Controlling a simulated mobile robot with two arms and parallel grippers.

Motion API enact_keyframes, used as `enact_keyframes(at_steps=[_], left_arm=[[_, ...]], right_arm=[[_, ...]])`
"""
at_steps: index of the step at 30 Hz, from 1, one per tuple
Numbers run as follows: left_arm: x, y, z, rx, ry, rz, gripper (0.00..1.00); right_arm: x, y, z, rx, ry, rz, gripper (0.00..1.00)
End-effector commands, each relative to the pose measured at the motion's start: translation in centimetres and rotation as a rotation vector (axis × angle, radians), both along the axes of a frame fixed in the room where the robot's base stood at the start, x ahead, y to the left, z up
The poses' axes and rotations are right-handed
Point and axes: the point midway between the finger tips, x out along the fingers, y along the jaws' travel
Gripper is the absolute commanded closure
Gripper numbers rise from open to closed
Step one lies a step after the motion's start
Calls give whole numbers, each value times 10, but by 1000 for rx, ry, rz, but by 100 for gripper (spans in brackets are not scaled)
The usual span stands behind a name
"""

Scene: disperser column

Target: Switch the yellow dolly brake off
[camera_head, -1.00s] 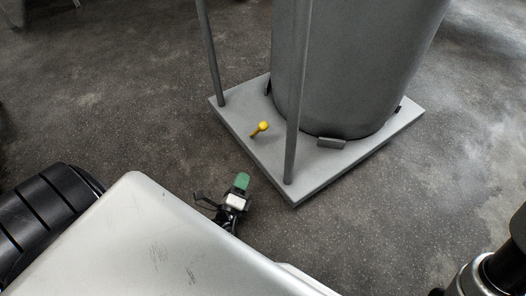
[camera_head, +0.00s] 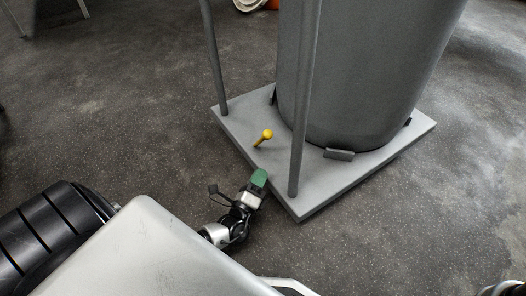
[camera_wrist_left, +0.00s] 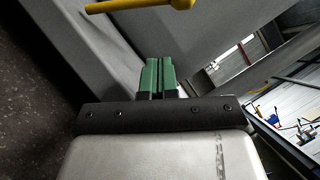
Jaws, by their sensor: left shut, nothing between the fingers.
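The yellow brake lever (camera_head: 263,137) stands tilted on the grey dolly's (camera_head: 246,141) platform, its ball end up and to the right in the head view. In the left wrist view the yellow lever (camera_wrist_left: 140,5) crosses the top edge, beyond my fingertips. My left gripper (camera_head: 259,177), with green fingers, is at the dolly's near edge, below the lever in the picture and apart from it. Its fingers (camera_wrist_left: 158,75) are together with nothing between them. I cannot tell whether they touch the dolly.
A large grey drum (camera_head: 360,80) stands on the dolly. Two upright grey poles, one near (camera_head: 306,95) and one far (camera_head: 212,50), rise on either side of the lever. The dark floor (camera_head: 120,110) left of the dolly is clear.

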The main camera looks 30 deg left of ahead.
Motion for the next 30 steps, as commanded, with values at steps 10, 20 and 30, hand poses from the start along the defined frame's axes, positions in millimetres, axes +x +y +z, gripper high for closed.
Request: enact_keyframes(at_steps=[10,20,30], left_arm=[[57,19,22,0,-2,2,100],[67,34,35,-1,0,1,100],[67,33,36,-8,4,0,100]], right_arm=[[0,0,-28,-1,0,0,57],[0,0,-33,-1,0,0,57],[0,0,-31,0,1,0,57]])
